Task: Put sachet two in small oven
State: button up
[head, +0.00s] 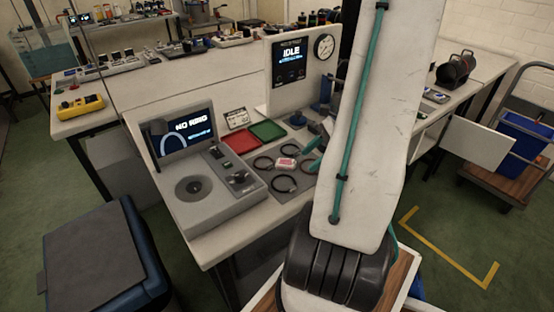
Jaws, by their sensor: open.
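I cannot make out a sachet marked two or a small oven in the head view. A small white and red packet (287,163) lies among dark rings on the bench; its marking is too small to read. My gripper (313,154) shows only in part, as two teal fingers beside my arm's left edge, over the right side of the ring area. The fingers are apart, with nothing seen between them. My pale arm link hides the rest of the gripper and part of the bench behind it.
A grey tester (200,185) with a "NO RING" screen stands at the bench's front left. Behind are a red tray (245,138), a green tray (268,130) and an "IDLE" panel (291,62). A blue-black bin (105,260) stands front left. A cart (515,150) stands right.

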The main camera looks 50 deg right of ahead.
aim_at(292, 162)
jog(key=d+m, duration=0.1)
jog(key=w+d+f+m+t, duration=0.1)
jog(key=d+m+h, duration=0.1)
jog(key=d, duration=0.1)
jog(key=shift+w+f+m+t, duration=0.3)
jog(key=shift+w, duration=0.1)
jog(key=shift+w+d+r+m+h, duration=0.1)
jog(key=shift+w+d+m+h, duration=0.2)
jog(key=shift+m, duration=0.2)
jog(key=x, duration=0.7)
jog(key=shift+w+f, duration=0.2)
jog(key=shift+w, duration=0.1)
jog(key=c, duration=0.8)
jog(key=shift+r, duration=0.1)
